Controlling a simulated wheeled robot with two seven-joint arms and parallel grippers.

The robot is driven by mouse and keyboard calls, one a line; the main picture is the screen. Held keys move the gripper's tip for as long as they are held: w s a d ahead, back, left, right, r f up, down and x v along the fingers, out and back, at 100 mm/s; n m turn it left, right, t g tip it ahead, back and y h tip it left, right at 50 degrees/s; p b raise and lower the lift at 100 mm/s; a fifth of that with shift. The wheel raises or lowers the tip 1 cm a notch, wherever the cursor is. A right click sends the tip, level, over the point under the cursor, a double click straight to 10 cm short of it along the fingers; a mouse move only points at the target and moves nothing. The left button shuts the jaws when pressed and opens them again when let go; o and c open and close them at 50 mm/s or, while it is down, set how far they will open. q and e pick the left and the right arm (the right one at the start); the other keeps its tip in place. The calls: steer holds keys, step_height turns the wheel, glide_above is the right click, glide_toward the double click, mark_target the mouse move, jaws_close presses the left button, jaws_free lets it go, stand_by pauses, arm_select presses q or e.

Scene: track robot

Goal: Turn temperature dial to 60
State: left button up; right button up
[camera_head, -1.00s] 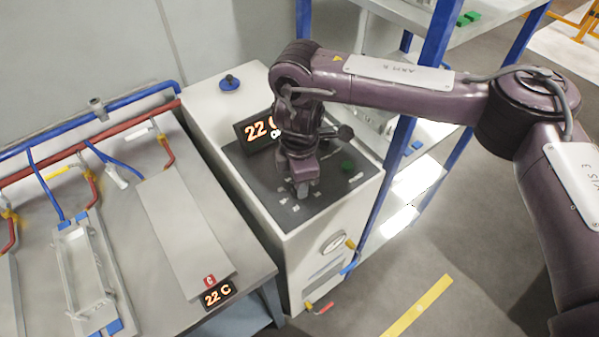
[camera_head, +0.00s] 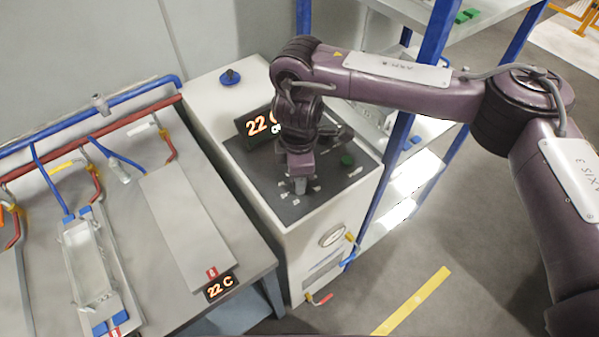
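The temperature dial sits on the dark top panel (camera_head: 262,176) of the white cabinet, among small pale marks. My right gripper (camera_head: 299,186) points down at the dial from above and covers it, so the dial's pointer and setting are hidden. I cannot tell whether the fingers touch or grip it. A tilted display (camera_head: 259,123) behind my arm reads 22, its right part hidden by the arm. My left gripper is not in view.
A green button (camera_head: 347,160) sits right of the gripper on the panel. A blue knob (camera_head: 230,78) stands at the cabinet's back. A bench with plates, pipes and a 22 C display (camera_head: 221,287) is at left. Blue-framed shelves (camera_head: 436,50) stand close at right.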

steer(key=shift+o, duration=0.5)
step_height(320, 180, up, 8)
steer(key=shift+f, duration=0.15)
steer(key=shift+s, duration=0.1)
stand_by(0.4)
